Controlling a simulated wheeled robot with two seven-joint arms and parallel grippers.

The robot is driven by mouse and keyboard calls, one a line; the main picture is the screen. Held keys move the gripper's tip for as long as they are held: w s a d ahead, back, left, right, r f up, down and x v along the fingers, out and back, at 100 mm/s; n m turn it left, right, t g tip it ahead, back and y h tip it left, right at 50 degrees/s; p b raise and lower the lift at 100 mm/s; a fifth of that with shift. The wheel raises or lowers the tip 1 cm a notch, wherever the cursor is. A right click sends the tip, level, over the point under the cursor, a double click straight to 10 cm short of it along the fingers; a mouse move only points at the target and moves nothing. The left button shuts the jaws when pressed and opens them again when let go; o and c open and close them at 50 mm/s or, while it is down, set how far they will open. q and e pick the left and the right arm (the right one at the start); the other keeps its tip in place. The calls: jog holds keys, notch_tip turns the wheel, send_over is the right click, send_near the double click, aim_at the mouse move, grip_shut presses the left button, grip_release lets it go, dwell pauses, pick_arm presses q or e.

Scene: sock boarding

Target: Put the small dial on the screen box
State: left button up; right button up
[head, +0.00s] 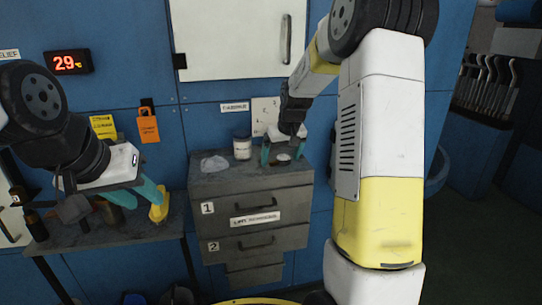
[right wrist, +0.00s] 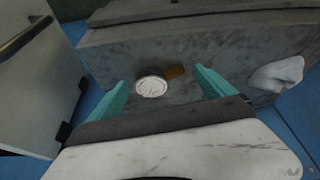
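The small dial, a round pale disc (head: 283,157), lies on the grey drawer cabinet top (head: 225,180). The dial also shows in the right wrist view (right wrist: 152,88), with a small brown piece (right wrist: 175,72) touching or just behind it. My right gripper (head: 283,153) is open over the cabinet top, its teal fingers on either side of the dial; its fingertips also show in the right wrist view (right wrist: 161,80). My left gripper (head: 135,192) looks open, over the left shelf near a yellow object (head: 158,206). I cannot tell which thing is the screen box; a black display (head: 68,62) with red digits hangs on the wall.
A white jar (head: 242,148) and a crumpled translucent lump (head: 214,164) stand on the cabinet top, left of my right gripper. A white wall cabinet (head: 235,40) hangs above. Dark bottles (head: 36,225) stand on the left shelf (head: 125,238). My right arm hides part of the right side.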

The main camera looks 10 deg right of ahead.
jog(key=shift+s+r, duration=0.1)
jog(key=shift+r, duration=0.4)
jog(key=a+v, duration=0.1)
jog(key=v, duration=1)
jog(key=s+a, duration=0.2)
jog(key=s, duration=1.1)
jog(key=s+a+m+t+y, duration=0.1)
jog(key=s+a, duration=0.1)
jog(key=s, duration=1.2)
jog(key=shift+s+a+r+t, duration=0.2)
jog(key=shift+s+r+t, duration=0.1)
jog(key=shift+r, duration=0.05)
